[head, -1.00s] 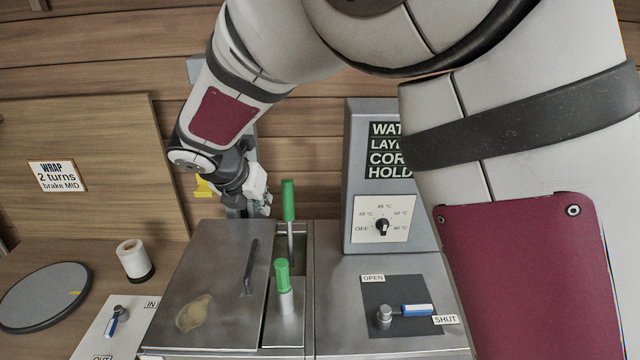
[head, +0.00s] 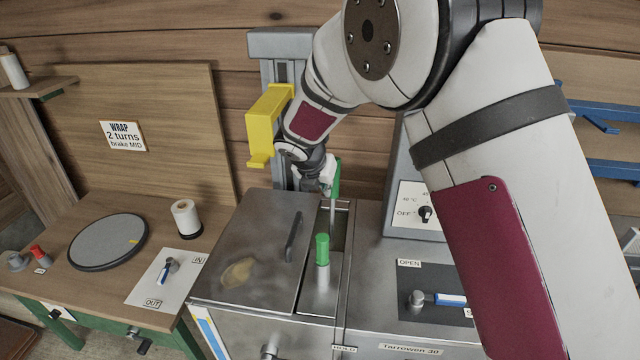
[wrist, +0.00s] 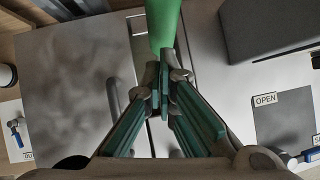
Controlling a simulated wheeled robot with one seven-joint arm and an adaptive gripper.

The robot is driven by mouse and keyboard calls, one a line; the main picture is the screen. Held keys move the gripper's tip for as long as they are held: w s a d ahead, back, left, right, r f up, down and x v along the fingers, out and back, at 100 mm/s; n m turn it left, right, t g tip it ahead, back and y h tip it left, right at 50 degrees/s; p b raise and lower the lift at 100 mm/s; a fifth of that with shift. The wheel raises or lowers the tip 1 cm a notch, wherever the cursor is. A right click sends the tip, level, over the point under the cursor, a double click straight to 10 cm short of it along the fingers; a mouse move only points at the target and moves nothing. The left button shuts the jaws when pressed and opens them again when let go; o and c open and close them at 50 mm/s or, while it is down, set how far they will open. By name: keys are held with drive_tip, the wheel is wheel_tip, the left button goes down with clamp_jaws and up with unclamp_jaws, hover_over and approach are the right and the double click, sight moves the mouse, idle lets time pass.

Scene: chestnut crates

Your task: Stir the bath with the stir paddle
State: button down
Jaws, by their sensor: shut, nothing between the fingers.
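A tall green-handled tool, seemingly the stir paddle (head: 336,180), stands upright in the narrow opening at the back of the metal bath (head: 225,285). Its lower end is hidden in the opening. My gripper (head: 327,184) is right beside this handle in the head view. In the wrist view my gripper (wrist: 161,100) has its fingers shut together and empty. The green handle (wrist: 163,22) lies just beyond the fingertips there; I cannot tell whether they touch. The grey lid (head: 255,240) covers the left part of the bath.
A shorter green-topped piece (head: 322,250) stands in front of the paddle. The control housing (head: 398,160) with its dial rises to the right. The OPEN/SHUT lever (head: 440,299) lies before it. A yellow bracket (head: 265,122) hangs behind on a grey post. A turntable (head: 108,241) and white spool (head: 186,217) sit left.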

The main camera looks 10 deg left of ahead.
drive_tip(key=shift+w+d+f, duration=0.1)
drive_tip(key=shift+w+f, duration=0.05)
drive_tip(key=shift+w, duration=0.55)
drive_tip(key=shift+w+b, duration=0.95)
drive_tip(key=shift+w, duration=0.25)
drive_tip(key=shift+s, duration=0.15)
